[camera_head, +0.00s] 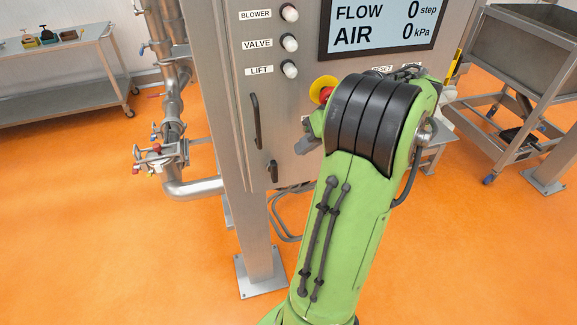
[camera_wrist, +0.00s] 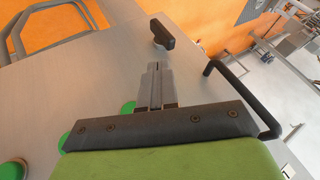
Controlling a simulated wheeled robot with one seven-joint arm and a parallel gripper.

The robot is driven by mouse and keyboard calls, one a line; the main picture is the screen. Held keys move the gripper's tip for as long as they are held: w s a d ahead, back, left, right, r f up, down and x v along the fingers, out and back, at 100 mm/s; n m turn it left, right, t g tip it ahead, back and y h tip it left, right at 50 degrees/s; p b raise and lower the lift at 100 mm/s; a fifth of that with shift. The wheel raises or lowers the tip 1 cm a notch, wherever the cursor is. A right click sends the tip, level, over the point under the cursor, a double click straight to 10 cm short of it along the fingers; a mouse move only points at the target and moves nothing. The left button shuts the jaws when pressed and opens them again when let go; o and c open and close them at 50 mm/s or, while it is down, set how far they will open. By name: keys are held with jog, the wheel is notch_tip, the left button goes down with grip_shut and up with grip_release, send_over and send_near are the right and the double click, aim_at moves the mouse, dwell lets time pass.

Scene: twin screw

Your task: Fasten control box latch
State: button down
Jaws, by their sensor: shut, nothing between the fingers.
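The control box (camera_head: 285,100) is a grey metal cabinet. Its latch (camera_head: 272,170) is a small dark handle near the lower left of the front, roughly upright in the head view. In the wrist view the latch (camera_wrist: 162,34) shows as a short dark lever just beyond my fingertips. My gripper (camera_wrist: 154,66) is shut and empty, its fingers together and pointing toward the latch, with a visible gap between them. In the head view my green arm hides most of the gripper and the right part of the box front.
A long black door handle (camera_head: 256,121) sits above the latch; it shows right of my fingers in the wrist view (camera_wrist: 240,95). A red emergency button (camera_head: 325,92) is beside my arm. White knobs (camera_head: 289,43) line the panel. Pipes (camera_head: 173,90) stand left.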

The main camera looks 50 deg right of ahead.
aim_at(271, 161)
jog(key=b+x, duration=0.1)
jog(key=x, duration=0.6)
jog(key=shift+w+a+r, duration=0.3)
jog(key=shift+r, duration=0.1)
dwell(0.5)
jog(key=shift+w+a+r+p, duration=0.25)
jog(key=shift+w+a, duration=0.2)
jog(key=shift+a, duration=0.3)
jog(key=shift+w+a+f, duration=0.1)
jog(key=shift+w+a, duration=0.35)
jog(key=shift+a, duration=0.15)
jog(key=shift+w+a+f, duration=0.15)
jog(key=shift+w+a, duration=0.25)
jog(key=shift+a, duration=0.2)
